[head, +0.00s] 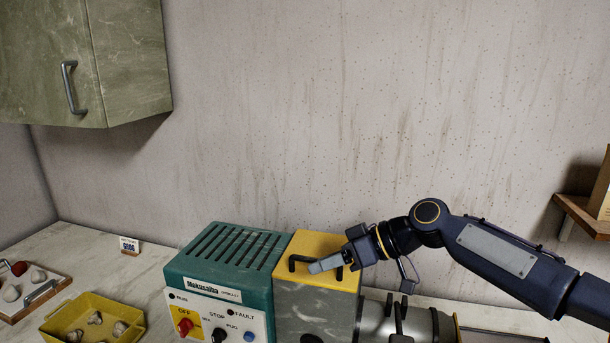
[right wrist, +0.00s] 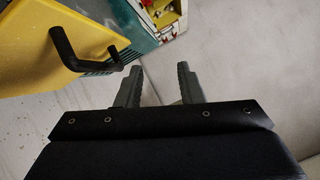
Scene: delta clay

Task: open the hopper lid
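The hopper lid (head: 318,243) is a yellow plate lying flat and closed on top of the grey hopper box (head: 312,308). A black bar handle (head: 292,264) stands on the lid, partly hidden by my right gripper (head: 318,267). In the right wrist view the yellow lid (right wrist: 30,58) and its handle (right wrist: 68,48) are at the upper left. The right gripper (right wrist: 160,82) shows two separated fingers there with nothing between them. The handle is to the left of both fingers, outside the gap. My left gripper is not in view.
A teal machine housing (head: 228,248) with knobs adjoins the hopper on the left. A yellow tray (head: 130,312) of lumps and another tray (head: 65,282) are farther left. A grey cylinder (head: 432,325) is right of the hopper. A wall shelf (head: 585,212) is at far right.

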